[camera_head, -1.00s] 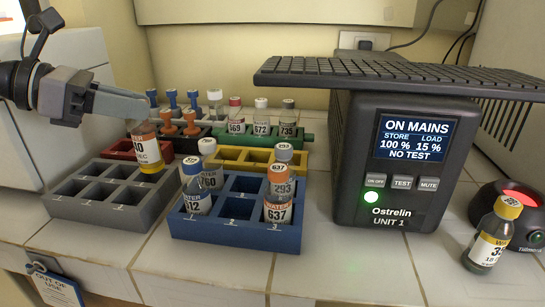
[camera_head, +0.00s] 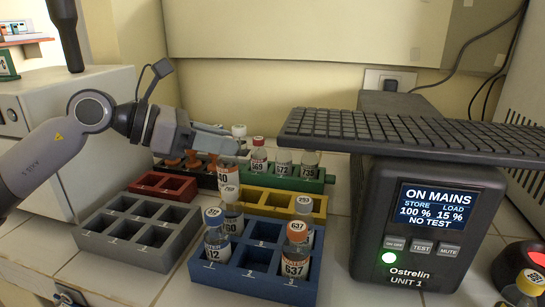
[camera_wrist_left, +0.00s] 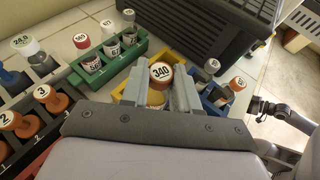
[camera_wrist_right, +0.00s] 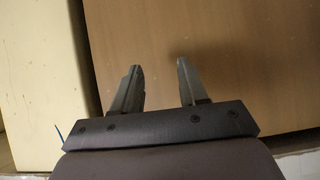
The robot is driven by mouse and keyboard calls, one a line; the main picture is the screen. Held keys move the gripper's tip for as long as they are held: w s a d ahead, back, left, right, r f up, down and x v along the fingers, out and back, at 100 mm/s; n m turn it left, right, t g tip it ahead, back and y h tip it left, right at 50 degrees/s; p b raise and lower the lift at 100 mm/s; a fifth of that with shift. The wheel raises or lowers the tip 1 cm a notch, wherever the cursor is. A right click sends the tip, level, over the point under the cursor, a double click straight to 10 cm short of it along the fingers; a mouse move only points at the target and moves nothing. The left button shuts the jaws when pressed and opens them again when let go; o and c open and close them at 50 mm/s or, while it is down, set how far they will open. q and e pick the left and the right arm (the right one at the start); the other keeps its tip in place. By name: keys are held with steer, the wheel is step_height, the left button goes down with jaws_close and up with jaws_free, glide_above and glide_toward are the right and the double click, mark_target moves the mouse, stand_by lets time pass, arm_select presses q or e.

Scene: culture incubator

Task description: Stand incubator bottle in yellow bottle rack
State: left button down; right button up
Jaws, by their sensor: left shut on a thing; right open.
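My left gripper (camera_head: 232,143) is shut on the incubator bottle (camera_head: 228,174), which has an orange-and-white label ending in 40. In the left wrist view the bottle's orange-rimmed cap (camera_wrist_left: 160,72) reads 340, between the two fingers. The yellow bottle rack (camera_head: 283,203) stands behind the blue rack. The bottle is at the yellow rack's left part; its lower end is hidden behind a white-capped bottle, so I cannot tell whether it is in a slot. The yellow rack (camera_wrist_left: 120,90) also shows beneath the left fingers. My right gripper (camera_wrist_right: 157,88) is open and empty.
The blue rack (camera_head: 243,285) in front holds several bottles. The green rack (camera_head: 320,186) behind holds bottles. Grey (camera_head: 105,246) and red (camera_head: 160,193) racks stand left. A black power unit (camera_head: 405,250) with a keyboard (camera_head: 420,136) on top stands right.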

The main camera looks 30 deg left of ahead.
arm_select(q)
steer(key=w+d+p, duration=0.4)
steer(key=w+d, duration=0.3)
step_height(320, 180, down, 7)
steer(key=shift+a+b, duration=0.25)
steer(key=shift+b, duration=0.05)
steer(key=shift+w, duration=0.1)
steer(key=c, duration=0.8)
jaws_free()
steer(key=shift+f, duration=0.1)
steer(key=shift+c, duration=0.2)
